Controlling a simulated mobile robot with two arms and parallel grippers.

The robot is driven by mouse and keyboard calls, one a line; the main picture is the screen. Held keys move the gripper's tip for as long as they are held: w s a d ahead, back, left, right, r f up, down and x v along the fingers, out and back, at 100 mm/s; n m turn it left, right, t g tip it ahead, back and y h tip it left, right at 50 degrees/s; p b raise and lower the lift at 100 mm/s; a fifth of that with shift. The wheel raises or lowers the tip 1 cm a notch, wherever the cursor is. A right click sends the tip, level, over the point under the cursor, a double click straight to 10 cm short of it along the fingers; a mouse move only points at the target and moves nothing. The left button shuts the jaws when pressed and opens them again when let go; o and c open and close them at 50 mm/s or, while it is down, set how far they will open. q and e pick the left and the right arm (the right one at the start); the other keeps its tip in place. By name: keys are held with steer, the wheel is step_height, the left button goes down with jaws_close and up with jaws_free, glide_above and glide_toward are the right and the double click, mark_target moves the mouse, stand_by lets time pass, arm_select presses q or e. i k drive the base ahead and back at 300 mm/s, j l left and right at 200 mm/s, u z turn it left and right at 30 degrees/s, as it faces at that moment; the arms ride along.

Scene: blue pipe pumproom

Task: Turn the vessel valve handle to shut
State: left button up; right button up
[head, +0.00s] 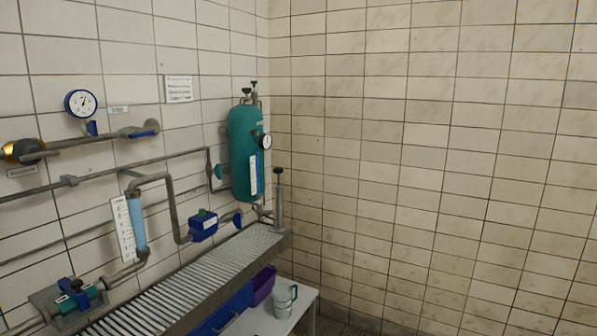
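A green upright vessel (245,152) is fixed at the wall corner, with a round gauge (265,141) and a white label strip (253,175) on it. Small dark green handles (247,90) sit on fittings at its top. Neither of my grippers is in view.
A slatted metal bench (180,287) runs along the left wall under pipes, with a blue box (203,226) and a sight tube (138,224) above it. A white table (262,322) with a grey jug (285,298) stands low beside the bench. The tiled right wall is bare.

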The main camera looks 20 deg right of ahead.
mark_target(218, 170)
steer(key=z, duration=0.25)
steer(key=i+l, duration=0.4)
steer(key=i+l+u, duration=0.15)
steer(key=i+l, duration=0.2)
steer(key=l, duration=0.15)
steer(key=i+l, duration=0.35)
steer(key=l, duration=0.15)
steer(key=i+l+u, duration=0.1)
steer(key=i+l, duration=0.3)
steer(key=l, duration=0.1)
